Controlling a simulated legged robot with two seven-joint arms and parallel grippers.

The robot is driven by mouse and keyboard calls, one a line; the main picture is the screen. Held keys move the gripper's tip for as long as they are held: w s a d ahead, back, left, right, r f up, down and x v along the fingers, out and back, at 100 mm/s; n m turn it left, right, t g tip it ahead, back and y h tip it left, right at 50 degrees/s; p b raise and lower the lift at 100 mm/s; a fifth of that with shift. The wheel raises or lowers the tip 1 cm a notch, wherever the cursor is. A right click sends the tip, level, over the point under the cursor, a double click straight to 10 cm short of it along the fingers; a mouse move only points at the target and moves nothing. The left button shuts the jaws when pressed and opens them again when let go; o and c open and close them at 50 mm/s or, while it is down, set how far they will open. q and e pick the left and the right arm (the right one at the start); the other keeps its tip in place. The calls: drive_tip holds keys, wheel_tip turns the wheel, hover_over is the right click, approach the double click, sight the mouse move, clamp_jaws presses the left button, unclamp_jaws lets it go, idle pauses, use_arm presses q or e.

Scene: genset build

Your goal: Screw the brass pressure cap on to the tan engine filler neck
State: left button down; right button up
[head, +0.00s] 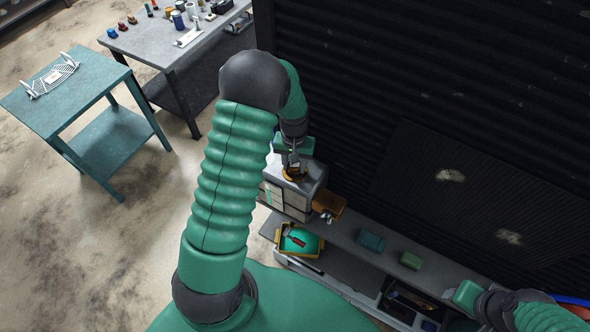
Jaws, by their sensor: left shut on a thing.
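My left gripper (293,165) points down over the top of the grey and tan engine block (313,180) on the bench. It is shut on a small brass-coloured piece, which looks like the pressure cap (294,174). The cap is right at the top of the block. The filler neck is hidden under the cap and fingers, so I cannot tell whether they touch or how the thread sits. My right gripper (467,294) is low at the right over the bench. Its fingers are not clear.
An orange-brown block (329,200) sits right of the engine. A teal block (370,240) and a green block (411,261) lie further along the bench (344,231). A yellow-rimmed bin (318,252) is below. A dark ribbed wall (430,110) stands behind. A teal table (35,105) is far left.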

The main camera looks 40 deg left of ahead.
use_arm(q)
drive_tip(key=shift+f, duration=0.15)
idle(0.4)
drive_tip(key=shift+m, duration=0.3)
drive_tip(key=m, duration=0.5)
drive_tip(key=m+p, duration=0.1)
drive_tip(key=m, duration=0.2)
drive_tip(key=shift+r+m, duration=0.2)
drive_tip(key=shift+m, duration=0.1)
drive_tip(key=shift+a+f+m, duration=0.1)
drive_tip(key=shift+f+m, duration=0.1)
drive_tip(key=shift+m, duration=0.2)
drive_tip(key=c, duration=1.1)
unclamp_jaws()
drive_tip(key=shift+o, duration=1.4)
drive_tip(key=shift+m, duration=0.3)
drive_tip(key=shift+a, duration=0.1)
